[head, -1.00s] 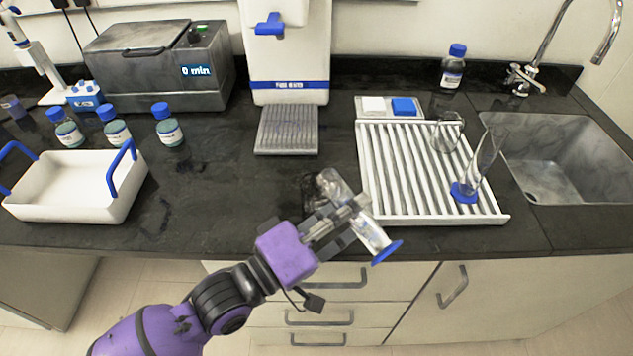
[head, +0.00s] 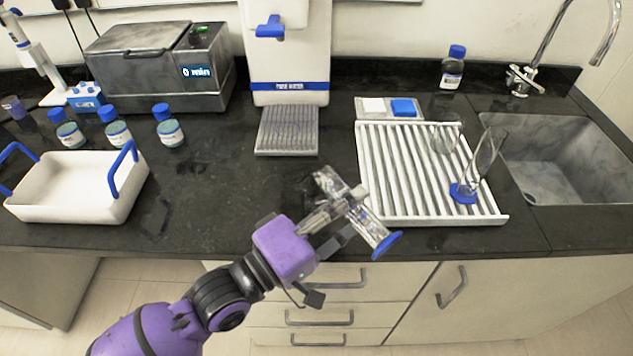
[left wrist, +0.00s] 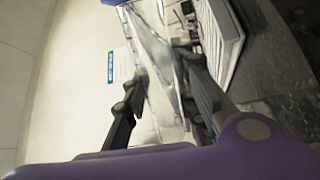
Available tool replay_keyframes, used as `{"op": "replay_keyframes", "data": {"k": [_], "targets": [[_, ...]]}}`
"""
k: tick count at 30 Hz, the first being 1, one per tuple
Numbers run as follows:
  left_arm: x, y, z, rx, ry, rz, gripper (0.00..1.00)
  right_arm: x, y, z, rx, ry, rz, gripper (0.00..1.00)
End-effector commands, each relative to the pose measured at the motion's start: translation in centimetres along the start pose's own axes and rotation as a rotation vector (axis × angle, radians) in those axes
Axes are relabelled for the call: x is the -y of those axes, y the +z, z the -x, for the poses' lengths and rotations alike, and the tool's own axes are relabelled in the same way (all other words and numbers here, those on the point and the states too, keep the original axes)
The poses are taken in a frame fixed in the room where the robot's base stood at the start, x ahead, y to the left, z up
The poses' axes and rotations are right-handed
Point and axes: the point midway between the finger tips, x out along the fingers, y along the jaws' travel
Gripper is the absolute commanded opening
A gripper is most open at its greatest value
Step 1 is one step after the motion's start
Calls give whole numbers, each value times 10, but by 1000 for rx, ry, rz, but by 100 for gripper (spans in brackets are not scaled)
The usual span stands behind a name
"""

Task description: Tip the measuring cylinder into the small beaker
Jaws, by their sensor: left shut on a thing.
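My left gripper (head: 346,212) is shut on the clear measuring cylinder (head: 375,231) above the front edge of the counter. The cylinder is tilted, with its blue base at the lower right and its mouth end at the upper left. Faint clear glass outlines show around the mouth end; I cannot tell the small beaker apart from the cylinder there, nor whether any liquid is flowing. In the left wrist view the clear cylinder (left wrist: 156,62) lies between the two dark fingers. My right gripper is not in view.
A white drying rack (head: 374,176) to the right holds a clear glass beaker (head: 444,140) and a blue-based glass vessel (head: 464,193). A water dispenser (head: 290,85) stands behind. A white tray (head: 70,200) and several blue-capped bottles are at left. The counter left of the gripper is clear.

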Motion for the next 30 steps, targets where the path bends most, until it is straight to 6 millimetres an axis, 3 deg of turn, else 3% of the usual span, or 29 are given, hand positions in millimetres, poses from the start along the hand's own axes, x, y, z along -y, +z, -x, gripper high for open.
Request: {"op": "replay_keyframes", "data": {"k": [30], "targets": [[-9,-2,-1,-13,2,99,0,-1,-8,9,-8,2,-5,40]]}}
